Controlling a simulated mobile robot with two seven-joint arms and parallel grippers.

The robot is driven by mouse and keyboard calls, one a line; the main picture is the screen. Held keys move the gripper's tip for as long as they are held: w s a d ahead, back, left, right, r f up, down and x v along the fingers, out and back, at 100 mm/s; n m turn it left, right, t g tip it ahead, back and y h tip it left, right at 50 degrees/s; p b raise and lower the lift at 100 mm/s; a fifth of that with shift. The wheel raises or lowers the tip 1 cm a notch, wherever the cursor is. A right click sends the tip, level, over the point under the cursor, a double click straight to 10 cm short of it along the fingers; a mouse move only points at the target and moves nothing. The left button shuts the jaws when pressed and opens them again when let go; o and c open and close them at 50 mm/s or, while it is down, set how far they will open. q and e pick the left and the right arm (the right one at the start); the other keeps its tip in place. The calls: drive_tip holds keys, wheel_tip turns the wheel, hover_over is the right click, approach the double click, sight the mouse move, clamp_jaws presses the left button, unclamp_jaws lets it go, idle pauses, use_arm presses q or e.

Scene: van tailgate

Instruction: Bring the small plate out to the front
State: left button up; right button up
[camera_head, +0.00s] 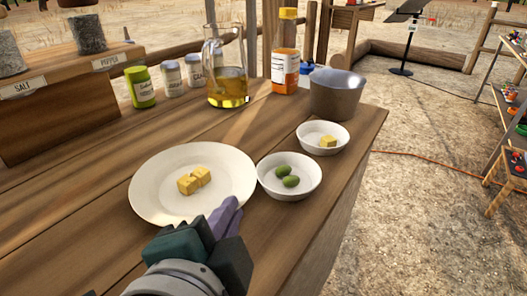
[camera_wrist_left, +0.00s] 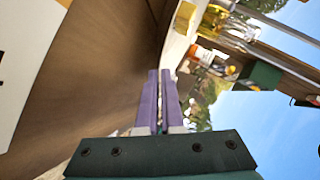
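The white plate (camera_head: 150,197) lies on the wooden tailgate top in the head view, with a few yellow cubes (camera_head: 193,181) at its middle. It is the only plate I see. My left gripper (camera_head: 233,208) is at its near right rim, purple fingers close together. In the left wrist view the plate (camera_wrist_left: 175,46) shows nearly edge-on, and its rim runs down to the tips of my left gripper (camera_wrist_left: 160,73). Only a narrow gap shows between the fingers, which look shut on the rim; the contact itself is partly hidden. My right gripper is not in view.
A bowl with green olives (camera_head: 269,187) stands close against the plate's right side. A bowl with a yellow cube (camera_head: 310,139), a metal pot (camera_head: 336,96), an oil jug (camera_head: 228,88) and an orange-labelled bottle (camera_head: 285,60) stand behind. Bare wood lies left of the plate.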

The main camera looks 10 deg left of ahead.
use_arm(q)
drive_tip(key=o, duration=0.4)
drive_tip(key=shift+o, duration=0.6)
drive_tip(key=shift+s+f, duration=0.1)
drive_tip(key=shift+f, duration=0.05)
